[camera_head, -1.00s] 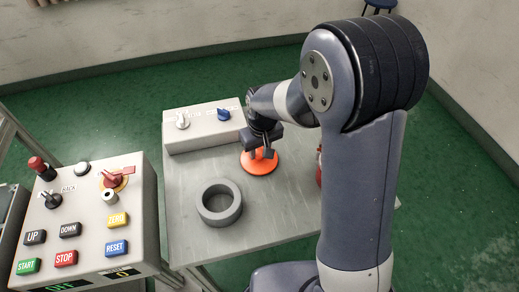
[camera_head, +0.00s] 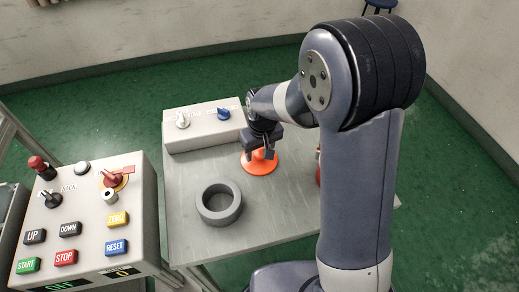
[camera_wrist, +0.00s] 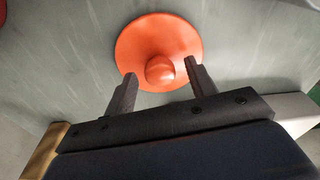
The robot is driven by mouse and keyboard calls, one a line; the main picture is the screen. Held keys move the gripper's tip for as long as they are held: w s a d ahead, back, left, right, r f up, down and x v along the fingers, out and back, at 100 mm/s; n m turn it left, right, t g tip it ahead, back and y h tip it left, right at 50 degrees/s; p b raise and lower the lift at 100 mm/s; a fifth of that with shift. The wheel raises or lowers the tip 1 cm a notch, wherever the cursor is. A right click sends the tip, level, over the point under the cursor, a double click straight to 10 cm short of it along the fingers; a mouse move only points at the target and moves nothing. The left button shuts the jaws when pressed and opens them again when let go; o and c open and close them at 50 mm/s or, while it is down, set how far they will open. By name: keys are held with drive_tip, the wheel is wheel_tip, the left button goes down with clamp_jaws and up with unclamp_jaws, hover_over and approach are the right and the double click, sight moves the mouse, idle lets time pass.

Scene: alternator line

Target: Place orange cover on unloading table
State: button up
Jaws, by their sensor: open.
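The orange cover (camera_head: 259,165) is a round disc with a raised knob in its middle. It lies flat on the grey metal table (camera_head: 270,220), near the control box at the back. My gripper (camera_head: 264,153) is right at the cover, pointing down. In the wrist view the cover (camera_wrist: 158,40) shows whole near the top, and my gripper (camera_wrist: 160,85) is open. Its two fingers stand apart on either side of the knob, and a gap shows between them and the knob.
A grey ring (camera_head: 219,216) stands left of the cover. A box with knobs (camera_head: 203,137) is at the table's back edge. A red object (camera_head: 318,172) is partly hidden behind my arm. A button panel (camera_head: 90,215) stands left. The table's front right is clear.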

sight(262, 159)
wheel_tip(262, 159, up, 12)
drive_tip(key=s, duration=0.1)
drive_tip(key=shift+s+d, duration=0.15)
drive_tip(key=shift+d, duration=0.2)
drive_tip(key=shift+c, duration=0.4)
idle(1.7)
